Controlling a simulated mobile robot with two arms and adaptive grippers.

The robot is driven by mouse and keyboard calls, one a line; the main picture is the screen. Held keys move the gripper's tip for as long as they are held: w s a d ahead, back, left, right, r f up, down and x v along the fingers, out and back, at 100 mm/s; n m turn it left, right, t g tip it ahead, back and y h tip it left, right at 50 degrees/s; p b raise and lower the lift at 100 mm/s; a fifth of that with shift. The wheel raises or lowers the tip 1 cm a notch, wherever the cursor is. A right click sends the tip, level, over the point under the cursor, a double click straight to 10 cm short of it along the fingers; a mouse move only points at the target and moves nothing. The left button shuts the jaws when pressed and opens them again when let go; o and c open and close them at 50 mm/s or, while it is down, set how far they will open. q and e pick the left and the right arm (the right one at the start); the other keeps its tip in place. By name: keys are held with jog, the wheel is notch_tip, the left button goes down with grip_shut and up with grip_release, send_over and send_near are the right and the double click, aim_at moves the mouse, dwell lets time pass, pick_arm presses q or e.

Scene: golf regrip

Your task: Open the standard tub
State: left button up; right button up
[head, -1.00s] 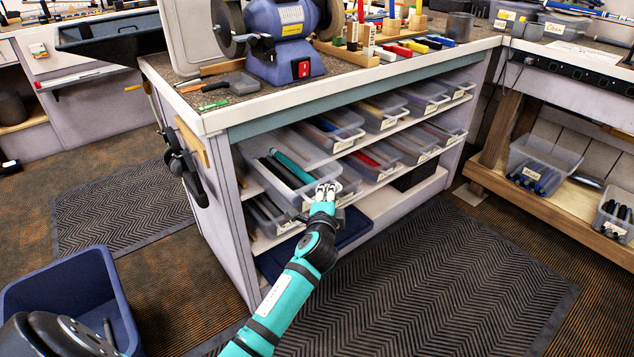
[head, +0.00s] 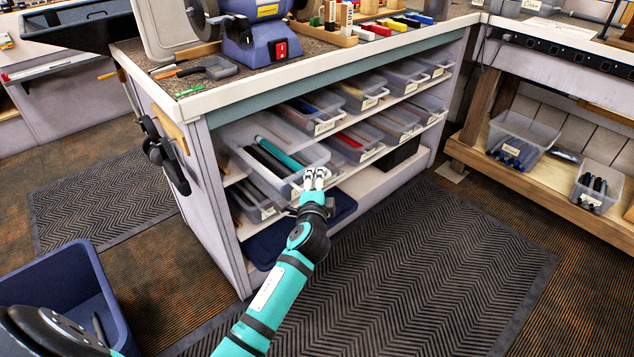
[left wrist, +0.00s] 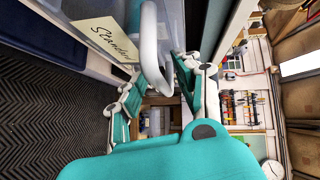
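The standard tub (head: 312,187) is a clear plastic tub on the upper shelf at the left end of the bench. Its front protrudes past the shelf edge, and teal and dark grips lie in it. In the left wrist view its "Standard" label (left wrist: 104,38) and white loop handle (left wrist: 150,45) are close. My left gripper (head: 315,176) is at the tub's front. In the left wrist view, my left gripper's fingers (left wrist: 158,98) are spread, with the handle between them and gaps showing. Contact cannot be told. My right gripper is not in view.
Other clear tubs (head: 357,95) line the shelves to the right. Another tub (head: 262,212) sits directly below. A bench grinder (head: 252,40) stands on top. A blue bin (head: 75,275) is at the lower left. The dark floor mat (head: 440,260) in front is clear.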

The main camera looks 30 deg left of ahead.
pick_arm(q)
jog(key=shift+d+r, duration=0.1)
jog(key=v, duration=1.2)
